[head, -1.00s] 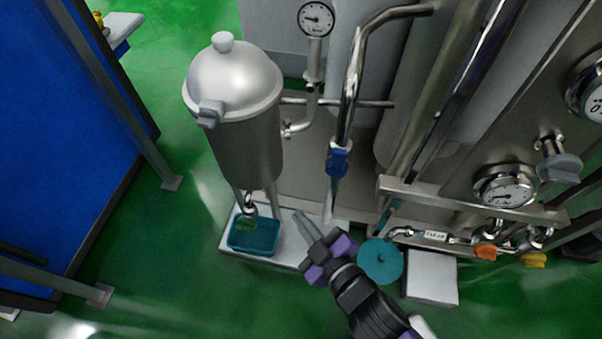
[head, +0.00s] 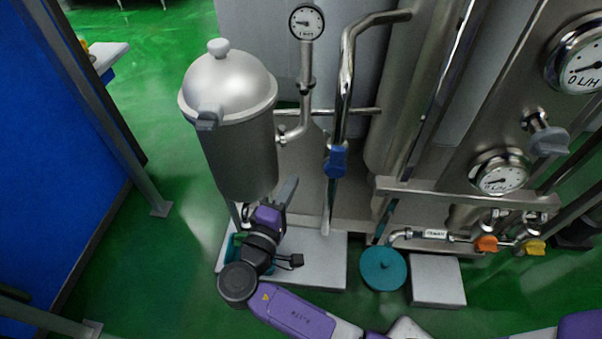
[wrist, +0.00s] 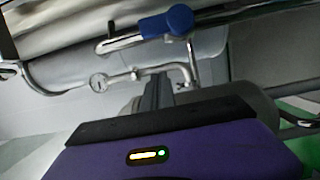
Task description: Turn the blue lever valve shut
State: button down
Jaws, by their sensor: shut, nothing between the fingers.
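The blue lever valve (head: 336,160) sits on an upright steel pipe to the right of the domed steel vessel. In the wrist view its blue handle (wrist: 168,23) is at the top centre, on a pipe that runs across the picture. My gripper (head: 290,186) is shut and empty. It is below and to the left of the valve in the head view, in front of the lower right side of the vessel, pointing up. In the wrist view its fingers (wrist: 158,88) point toward the pipework, apart from the blue handle. The lever's exact angle is hard to tell.
The domed vessel (head: 235,140) stands at left, with a gauge (head: 307,22) and thin piping between it and the valve. My arm covers much of the teal tray below. A teal round object (head: 384,268) and a white block (head: 437,281) lie to the right. Green floor is open at left.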

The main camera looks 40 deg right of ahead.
aim_at(336, 163)
jog(key=d, duration=1.1)
jog(key=shift+w, duration=0.25)
